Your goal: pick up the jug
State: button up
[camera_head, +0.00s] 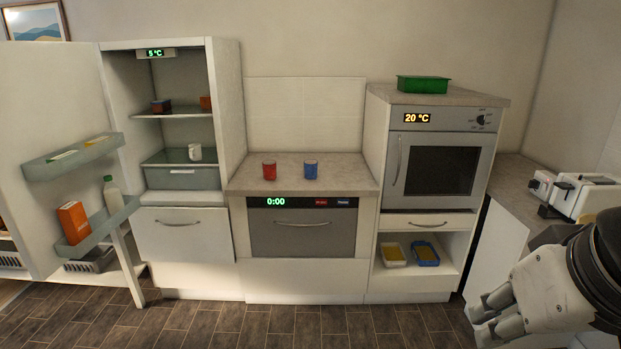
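A small white vessel, which looks like the jug (195,152), stands upright in the open fridge at left. It is on the glass shelf above the clear drawer, near the right side. My gripper (479,315) is at the lower right, far from the fridge and in front of the right-hand counter. Nothing is seen held in it. Its fingers point left and are seen at an angle, so their opening is unclear.
The fridge door (50,130) is swung open to the left, with an orange carton (73,222) and a bottle (113,195) in its rack. A red cup (269,170) and blue cup (310,169) stand on the middle counter. The floor in front is clear.

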aim_at(195, 149)
jog(key=i+j+u, duration=0.15)
jog(key=i+u, duration=0.2)
jog(key=i, duration=0.25)
jog(key=i+u, duration=0.35)
jog(key=i, duration=0.3)
jog(key=i+l+u, duration=0.3)
jog(key=i, duration=0.3)
jog(key=i+j+z, duration=0.35)
jog(key=i+z, duration=0.2)
jog(key=i+u, duration=0.45)
jog(key=i+l+u, duration=0.1)
jog(key=i+u, duration=0.35)
jog(key=i+l+u, duration=0.2)
jog(key=u, duration=0.25)
